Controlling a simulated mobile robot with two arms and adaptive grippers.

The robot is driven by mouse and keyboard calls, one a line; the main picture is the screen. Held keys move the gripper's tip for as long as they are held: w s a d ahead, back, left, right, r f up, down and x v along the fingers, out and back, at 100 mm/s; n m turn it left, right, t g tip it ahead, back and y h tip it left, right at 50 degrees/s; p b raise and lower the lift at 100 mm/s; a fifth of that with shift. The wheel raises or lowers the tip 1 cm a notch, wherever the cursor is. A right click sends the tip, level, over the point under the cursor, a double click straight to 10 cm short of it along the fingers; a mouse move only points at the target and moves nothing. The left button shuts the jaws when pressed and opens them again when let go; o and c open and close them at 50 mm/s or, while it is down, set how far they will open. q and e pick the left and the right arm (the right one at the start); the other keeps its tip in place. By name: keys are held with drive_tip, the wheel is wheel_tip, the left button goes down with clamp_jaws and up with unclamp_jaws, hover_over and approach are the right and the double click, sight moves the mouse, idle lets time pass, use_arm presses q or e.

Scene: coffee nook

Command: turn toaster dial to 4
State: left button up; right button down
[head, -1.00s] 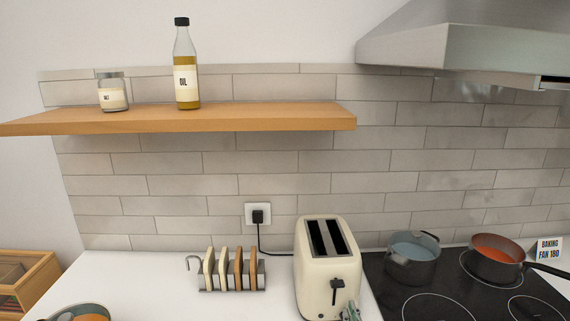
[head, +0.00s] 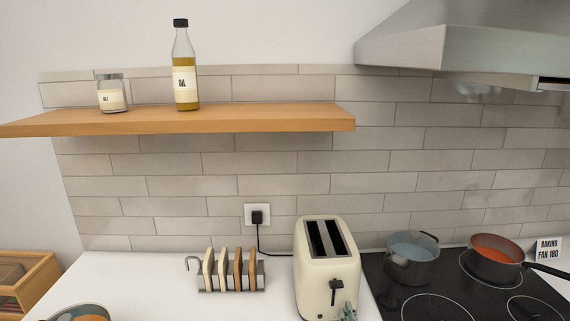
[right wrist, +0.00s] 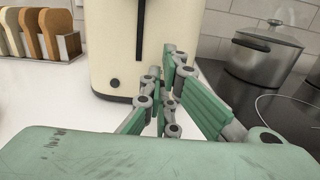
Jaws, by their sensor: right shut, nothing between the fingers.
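The cream toaster (head: 318,287) stands on the white counter, its two slots on top and its black lever (head: 337,286) on the front. In the right wrist view the toaster's front (right wrist: 112,45) shows a dark vertical slot and a small round black knob (right wrist: 115,83) low on the left. I cannot tell whether this knob is the dial, and no number marks are readable. My right gripper (head: 348,312) is shut and empty, low in front of the toaster's right side. Its green fingers (right wrist: 163,88) hide part of the lower front; contact is unclear. My left gripper is out of view.
A toast rack (head: 230,284) with several slices stands left of the toaster. The black hob (head: 395,294) with a grey pot (head: 412,263) and a red-filled pan (head: 495,259) is close on the right. A cable runs to the wall socket (head: 257,214). Clear counter lies between rack and toaster.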

drive_tip(key=shift+s+a+f, duration=0.15)
drive_tip(key=shift+a+f, duration=0.15)
drive_tip(key=shift+f, duration=0.1)
drive_tip(key=shift+a+r+p, duration=0.1)
drive_tip(key=shift+r+p, duration=0.25)
drive_tip(key=shift+p, duration=0.15)
drive_tip(key=shift+s+d+r, duration=0.1)
drive_tip(key=shift+s+d, duration=0.05)
drive_tip(key=shift+s, duration=1.25)
drive_tip(key=shift+s+d+r, duration=0.1)
drive_tip(key=shift+s+d, duration=0.05)
drive_tip(key=shift+s, duration=1.25)
drive_tip(key=shift+w, duration=0.1)
